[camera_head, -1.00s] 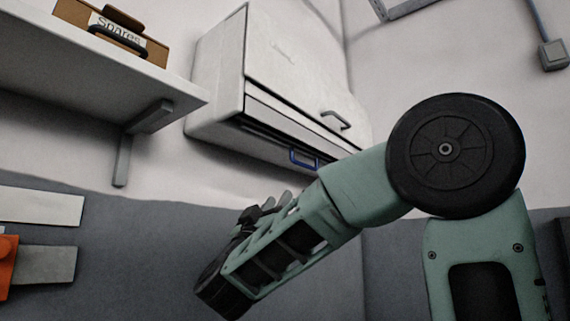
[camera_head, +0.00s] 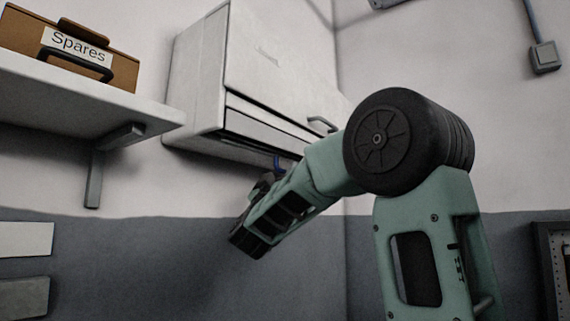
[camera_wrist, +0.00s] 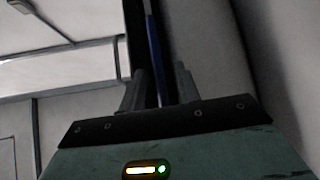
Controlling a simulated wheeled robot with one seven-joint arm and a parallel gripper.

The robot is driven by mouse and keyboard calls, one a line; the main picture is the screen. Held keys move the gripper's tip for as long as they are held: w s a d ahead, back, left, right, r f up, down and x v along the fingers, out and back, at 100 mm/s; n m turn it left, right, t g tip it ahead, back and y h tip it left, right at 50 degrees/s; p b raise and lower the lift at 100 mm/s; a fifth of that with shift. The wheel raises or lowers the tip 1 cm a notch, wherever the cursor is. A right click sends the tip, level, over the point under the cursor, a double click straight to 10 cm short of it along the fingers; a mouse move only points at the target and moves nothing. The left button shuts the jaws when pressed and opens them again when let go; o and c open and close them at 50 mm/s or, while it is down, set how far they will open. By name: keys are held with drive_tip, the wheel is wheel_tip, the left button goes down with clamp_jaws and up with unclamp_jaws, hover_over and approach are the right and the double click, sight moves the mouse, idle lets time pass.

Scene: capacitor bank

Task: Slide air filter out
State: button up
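The white wall cabinet (camera_head: 270,65) hangs at the upper middle in the head view. A narrow dark slot (camera_head: 240,145) runs along its lower edge. In the wrist view the blue handle (camera_wrist: 154,55) is a thin upright strip between the two fingers of my gripper (camera_wrist: 160,85). The fingers stand apart, with a gap visible beside the strip. The filter's body is not clearly visible. In the head view my fingertips are hidden behind my wrist.
A shelf (camera_head: 80,95) with a brown box labelled "Spares" (camera_head: 100,50) is left of the cabinet. Its bracket (camera_head: 95,175) hangs below. The wall under the cabinet is clear. A grey switch box (camera_head: 545,57) is at the upper right.

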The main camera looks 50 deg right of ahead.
drive_tip(key=shift+w+d+r, duration=0.1)
drive_tip(key=shift+d+r, duration=0.15)
clamp_jaws()
wheel_tip(320, 180, down, 19)
drive_tip(key=b, duration=1.9)
drive_tip(key=shift+b, duration=0.35)
unclamp_jaws()
